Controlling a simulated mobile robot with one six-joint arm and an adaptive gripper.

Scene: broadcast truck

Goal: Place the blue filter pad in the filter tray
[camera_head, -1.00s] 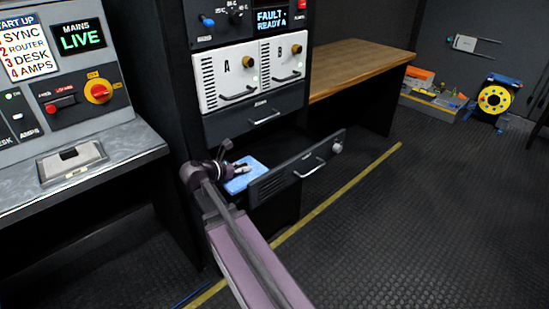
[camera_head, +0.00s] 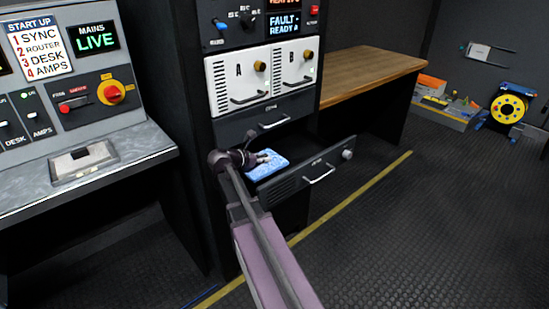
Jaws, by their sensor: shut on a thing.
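The blue filter pad (camera_head: 268,167) is a flat light-blue piece above or within the open drawer at the middle of the rack. My gripper (camera_head: 265,158) is shut on it. I cannot tell whether the pad touches the drawer floor. The open drawer, which looks like the filter tray, has a dark front panel (camera_head: 290,182) with a silver handle and a round knob at its right end. My arm reaches in from the lower middle and hides part of the drawer's left side. The drawer's inside is mostly hidden by the pad and front panel.
Above the drawer are a closed dark drawer (camera_head: 250,122) and two white units (camera_head: 237,80) marked A and B. A grey console (camera_head: 110,165) stands at left and a wooden bench (camera_head: 365,75) behind at right.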

